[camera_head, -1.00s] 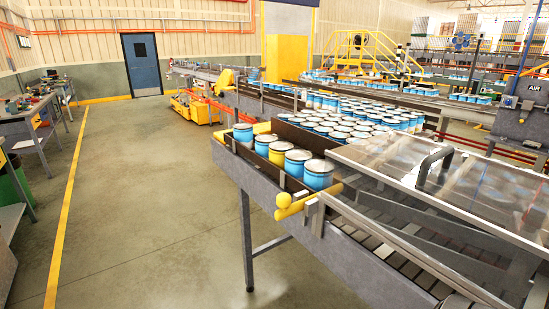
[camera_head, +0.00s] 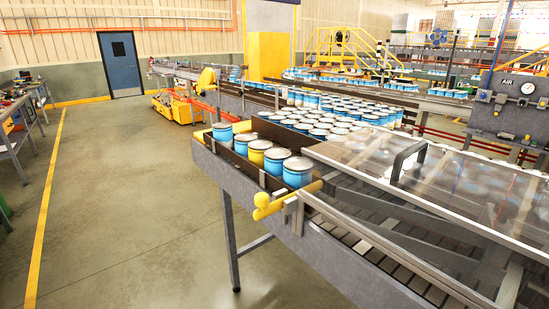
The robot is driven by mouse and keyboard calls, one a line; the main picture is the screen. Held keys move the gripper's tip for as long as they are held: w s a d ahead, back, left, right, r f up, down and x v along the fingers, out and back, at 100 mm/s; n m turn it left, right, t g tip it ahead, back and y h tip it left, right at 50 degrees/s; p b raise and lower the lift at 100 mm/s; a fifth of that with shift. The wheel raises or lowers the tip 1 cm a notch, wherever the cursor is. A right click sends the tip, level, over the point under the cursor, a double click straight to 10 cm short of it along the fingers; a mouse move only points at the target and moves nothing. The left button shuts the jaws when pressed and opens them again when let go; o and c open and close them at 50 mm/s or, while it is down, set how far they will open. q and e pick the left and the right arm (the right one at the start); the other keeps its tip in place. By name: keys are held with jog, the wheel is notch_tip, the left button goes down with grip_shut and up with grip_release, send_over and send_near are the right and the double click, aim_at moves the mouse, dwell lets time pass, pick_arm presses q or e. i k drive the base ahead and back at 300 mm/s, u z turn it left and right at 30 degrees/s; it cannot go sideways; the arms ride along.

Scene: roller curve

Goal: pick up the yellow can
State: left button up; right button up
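A yellow can (camera_head: 258,154) with a pale lid stands upright in a row of cans in the side channel at the near left end of the conveyor. Blue cans stand in the same row: one behind it (camera_head: 243,144), one in front of it (camera_head: 276,161), and one at the near end (camera_head: 298,173). Neither of my grippers is in view.
The grey conveyor frame (camera_head: 240,191) has a yellow rounded end bar (camera_head: 268,206) and a clear cover (camera_head: 440,180) with a handle. Many blue cans crowd the curve behind. Open floor (camera_head: 120,190) lies left. A workbench (camera_head: 18,135) stands at the far left.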

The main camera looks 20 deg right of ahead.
aim_at(256, 149)
jog(key=i, duration=1)
jog(key=z, duration=1.35)
